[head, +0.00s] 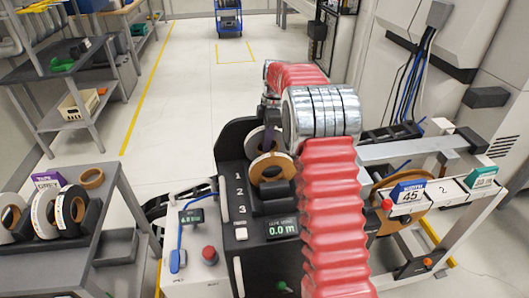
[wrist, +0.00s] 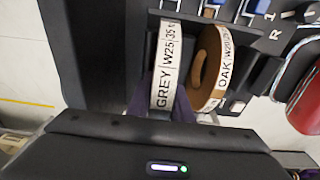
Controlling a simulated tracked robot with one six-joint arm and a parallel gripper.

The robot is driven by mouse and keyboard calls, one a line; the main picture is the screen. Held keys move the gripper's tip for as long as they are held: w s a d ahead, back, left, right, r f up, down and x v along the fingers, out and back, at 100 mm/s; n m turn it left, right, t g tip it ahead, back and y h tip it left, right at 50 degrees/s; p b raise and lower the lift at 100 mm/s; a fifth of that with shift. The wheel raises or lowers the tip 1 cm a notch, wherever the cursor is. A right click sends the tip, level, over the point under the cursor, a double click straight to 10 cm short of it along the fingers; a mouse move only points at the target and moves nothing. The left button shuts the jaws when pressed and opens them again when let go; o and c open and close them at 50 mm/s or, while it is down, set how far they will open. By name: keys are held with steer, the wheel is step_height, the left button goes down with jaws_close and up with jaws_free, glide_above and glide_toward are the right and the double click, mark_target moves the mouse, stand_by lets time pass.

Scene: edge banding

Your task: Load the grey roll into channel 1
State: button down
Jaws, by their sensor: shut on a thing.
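The grey roll, a white-banded ring lettered GREY W25, shows edge-on in the wrist view (wrist: 167,65). My gripper (wrist: 162,105), with purple fingers, is shut on its near edge. In the head view the grey roll (head: 256,143) is partly hidden by my gripper and arm, at the far end of the black feeder (head: 235,150) with channel numbers 1, 2 and 3. It is over or in the slot nearest 1; I cannot tell whether it rests on the bottom. A brown oak roll (wrist: 207,65) sits beside it, also in the head view (head: 272,168).
A cart (head: 120,190) at left holds several rolls and a purple TAPE GREY label (head: 48,181). A red button (head: 209,252) and a display reading 0.0 m (head: 283,228) are by the feeder. Open floor lies behind.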

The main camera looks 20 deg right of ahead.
steer(key=shift+f, duration=2.25)
steer(key=shift+f, duration=0.3)
steer(key=c, duration=1.6)
jaws_free()
steer(key=shift+r, duration=0.15)
steer(key=r, duration=0.4)
steer(key=d+r, duration=0.1)
steer(key=r, duration=0.7)
steer(key=shift+s+d, duration=0.15)
steer(key=shift+d, duration=0.05)
steer(key=shift+r, duration=0.15)
